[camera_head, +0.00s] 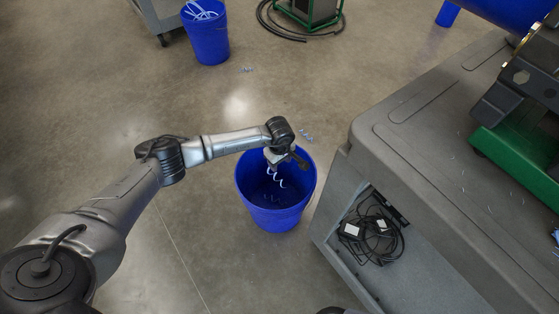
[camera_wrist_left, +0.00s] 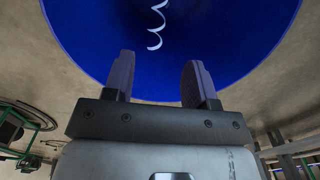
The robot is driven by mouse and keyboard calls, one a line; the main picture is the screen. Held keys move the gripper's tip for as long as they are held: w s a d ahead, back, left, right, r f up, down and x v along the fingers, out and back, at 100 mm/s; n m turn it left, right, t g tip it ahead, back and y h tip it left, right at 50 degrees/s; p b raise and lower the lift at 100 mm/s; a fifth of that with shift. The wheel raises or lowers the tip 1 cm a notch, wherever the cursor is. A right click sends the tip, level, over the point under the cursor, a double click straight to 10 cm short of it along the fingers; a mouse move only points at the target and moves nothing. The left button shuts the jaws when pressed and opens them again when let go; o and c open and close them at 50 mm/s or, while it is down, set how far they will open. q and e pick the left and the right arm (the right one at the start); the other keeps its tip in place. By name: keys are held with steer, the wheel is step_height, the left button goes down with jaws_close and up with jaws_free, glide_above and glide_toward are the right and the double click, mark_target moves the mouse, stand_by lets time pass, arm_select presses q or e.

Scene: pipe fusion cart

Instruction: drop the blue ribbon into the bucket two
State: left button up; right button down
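A pale, whitish-blue curled ribbon (camera_head: 276,177) shows below my left gripper (camera_head: 284,161), over the opening of a blue bucket (camera_head: 277,218). In the left wrist view, the ribbon (camera_wrist_left: 156,26) lies beyond the fingertips against the bucket's blue inside (camera_wrist_left: 215,35). The left gripper (camera_wrist_left: 158,78) has its two fingers apart with nothing between them, and the ribbon does not touch them there. I cannot tell whether the ribbon is in the air or resting in the bucket. My right gripper is not in view.
Another blue bucket (camera_head: 207,40) with pale ribbons in it stands at the back. A large grey cart (camera_head: 430,150) is at the right, with black cables (camera_head: 378,243) in its side opening. Small pale scraps (camera_head: 306,136) lie on the floor. The floor left of the near bucket is clear.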

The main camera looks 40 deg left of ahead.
arm_select(q)
steer(key=shift+o, duration=0.9)
step_height(320, 180, up, 14)
steer(key=p, duration=0.7)
steer(key=shift+f, duration=0.1)
